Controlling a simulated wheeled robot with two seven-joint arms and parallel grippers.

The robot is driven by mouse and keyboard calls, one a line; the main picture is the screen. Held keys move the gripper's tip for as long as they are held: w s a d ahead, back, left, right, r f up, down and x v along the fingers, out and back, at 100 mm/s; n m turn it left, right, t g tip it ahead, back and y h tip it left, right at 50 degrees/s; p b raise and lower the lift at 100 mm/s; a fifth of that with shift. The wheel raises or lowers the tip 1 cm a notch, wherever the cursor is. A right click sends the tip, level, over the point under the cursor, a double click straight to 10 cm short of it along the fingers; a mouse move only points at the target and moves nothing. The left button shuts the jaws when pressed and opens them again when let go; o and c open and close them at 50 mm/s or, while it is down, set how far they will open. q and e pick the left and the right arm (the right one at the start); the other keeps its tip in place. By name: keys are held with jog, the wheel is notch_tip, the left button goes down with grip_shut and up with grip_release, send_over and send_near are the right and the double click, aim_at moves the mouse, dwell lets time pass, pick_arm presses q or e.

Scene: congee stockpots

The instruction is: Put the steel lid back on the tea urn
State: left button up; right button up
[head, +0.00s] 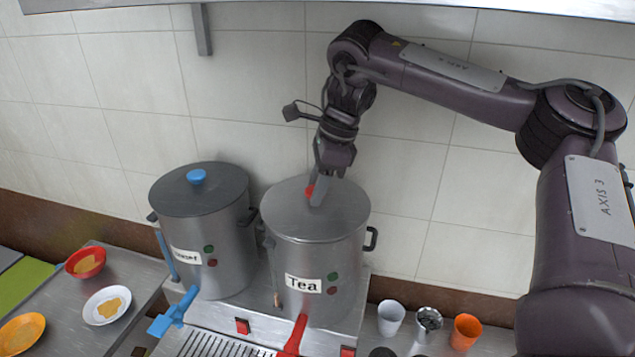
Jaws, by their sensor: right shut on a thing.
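The tea urn (284,257) is a steel pot labelled "Tea", with a red tap (295,337) at its front. The steel lid (288,212) lies over its mouth, and I see no clear gap at the rim. My right gripper (313,193) comes down from above and is shut on the lid's red knob (309,192). The fingers hide part of the knob. My left gripper is not in view.
A second urn (228,257) with a dark lid and blue knob (197,177) stands close on the left. Cups (391,317) stand at the lower right. Bowls (85,263) and a plate (107,305) are at the lower left. A shelf edge runs along the top.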

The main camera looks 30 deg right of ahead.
dwell(0.4)
jog(key=o, duration=1.2)
jog(key=shift+o, duration=0.4)
jog(key=shift+f, duration=0.1)
jog(key=o, duration=0.4)
jog(key=shift+r, duration=3.05)
